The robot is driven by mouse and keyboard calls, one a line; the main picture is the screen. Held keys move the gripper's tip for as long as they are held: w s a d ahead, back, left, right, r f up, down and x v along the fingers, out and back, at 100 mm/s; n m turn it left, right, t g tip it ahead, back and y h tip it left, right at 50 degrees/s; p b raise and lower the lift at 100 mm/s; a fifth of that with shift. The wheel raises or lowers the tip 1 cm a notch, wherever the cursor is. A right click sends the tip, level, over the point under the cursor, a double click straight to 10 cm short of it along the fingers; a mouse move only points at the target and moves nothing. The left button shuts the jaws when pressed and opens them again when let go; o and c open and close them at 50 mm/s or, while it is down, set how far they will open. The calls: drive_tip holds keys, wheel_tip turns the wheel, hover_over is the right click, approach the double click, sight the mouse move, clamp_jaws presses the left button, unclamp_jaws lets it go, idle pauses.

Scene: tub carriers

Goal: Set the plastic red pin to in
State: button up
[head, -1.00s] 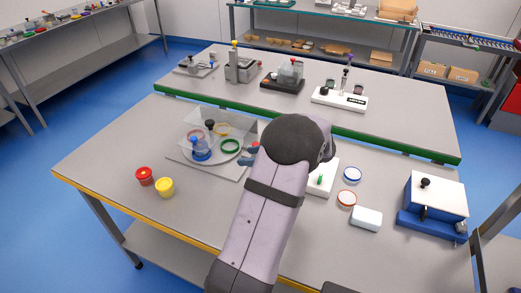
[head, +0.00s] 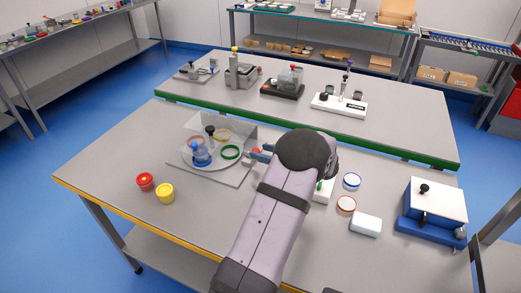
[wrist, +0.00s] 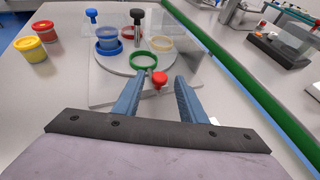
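The red pin shows as a round red knob (wrist: 159,80) between the fingertips in the wrist view. It is also a small red spot (head: 257,151) by the fingertips in the head view. It stands by the near edge of the tub carrier's grey base plate (wrist: 103,97); its shaft is mostly hidden. My gripper (wrist: 160,77) has its two blue fingers apart, with visible gaps on both sides of the knob. The carrier's round plate (head: 187,160) bears a blue tub (wrist: 108,45), coloured rings including a green ring (head: 229,151), and a black-knobbed post (wrist: 137,22).
A clear shield (head: 232,128) stands behind the carrier. Red (head: 145,181) and yellow (head: 165,193) tubs stand to its left.

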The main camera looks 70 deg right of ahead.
sight(256, 150)
drive_tip(key=shift+x, duration=0.8)
clamp_jaws()
drive_tip(key=shift+w+b, duration=0.45)
drive_tip(key=shift+w, duration=0.2)
drive_tip(key=shift+a, duration=0.1)
unclamp_jaws()
drive_tip(key=shift+w, duration=0.1)
